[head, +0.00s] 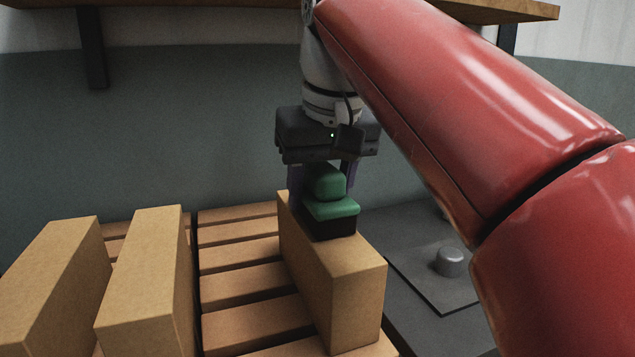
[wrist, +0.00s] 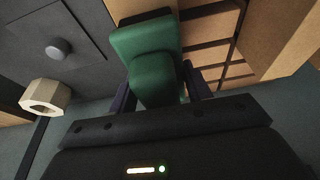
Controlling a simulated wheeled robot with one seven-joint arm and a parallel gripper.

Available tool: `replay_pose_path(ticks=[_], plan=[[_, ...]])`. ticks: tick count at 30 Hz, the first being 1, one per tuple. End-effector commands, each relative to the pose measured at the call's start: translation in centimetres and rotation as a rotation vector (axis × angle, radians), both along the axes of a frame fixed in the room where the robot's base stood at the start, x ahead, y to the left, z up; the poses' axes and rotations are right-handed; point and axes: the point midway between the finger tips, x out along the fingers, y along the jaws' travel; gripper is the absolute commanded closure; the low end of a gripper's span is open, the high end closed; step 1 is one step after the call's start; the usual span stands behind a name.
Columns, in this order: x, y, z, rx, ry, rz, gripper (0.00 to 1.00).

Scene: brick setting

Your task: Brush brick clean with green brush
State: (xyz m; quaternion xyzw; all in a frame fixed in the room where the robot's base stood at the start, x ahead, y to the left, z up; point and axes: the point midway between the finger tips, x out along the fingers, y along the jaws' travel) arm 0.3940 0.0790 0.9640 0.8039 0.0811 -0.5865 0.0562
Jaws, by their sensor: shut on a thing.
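The green brush (head: 331,208) has a rounded green grip and a dark bristle block. My gripper (head: 322,182) is shut on the brush's grip, with one finger on each side. The brush is over the top face of the right-hand tan brick (head: 338,277), towards its far end, and its bristles appear to touch that face. The brick stands on its long narrow side. In the wrist view the green brush (wrist: 148,55) fills the upper middle between the fingers, and the brick lies partly hidden behind it.
Two more tan bricks, a middle one (head: 146,275) and a left one (head: 48,285), stand on the slatted wooden pallet (head: 245,262). A dark plate with a grey knob (head: 450,261) lies to the right. A wooden shelf (head: 500,10) hangs above. A pale hexagonal piece (wrist: 45,97) shows in the wrist view.

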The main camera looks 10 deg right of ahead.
Motion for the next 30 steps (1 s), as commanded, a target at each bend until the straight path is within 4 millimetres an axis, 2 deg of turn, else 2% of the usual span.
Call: replay_pose_path(ticks=[5,16,25,30], plan=[[0.5,0.1,0.1,0.0,-0.001,0.001,0.76],[3.5,0.8,0.1,0.0,0.0,0.002,0.76],[4.6,1.0,-0.1,0.001,-0.001,0.002,0.76],[6.1,1.3,-0.1,0.0,0.0,0.001,0.76]])
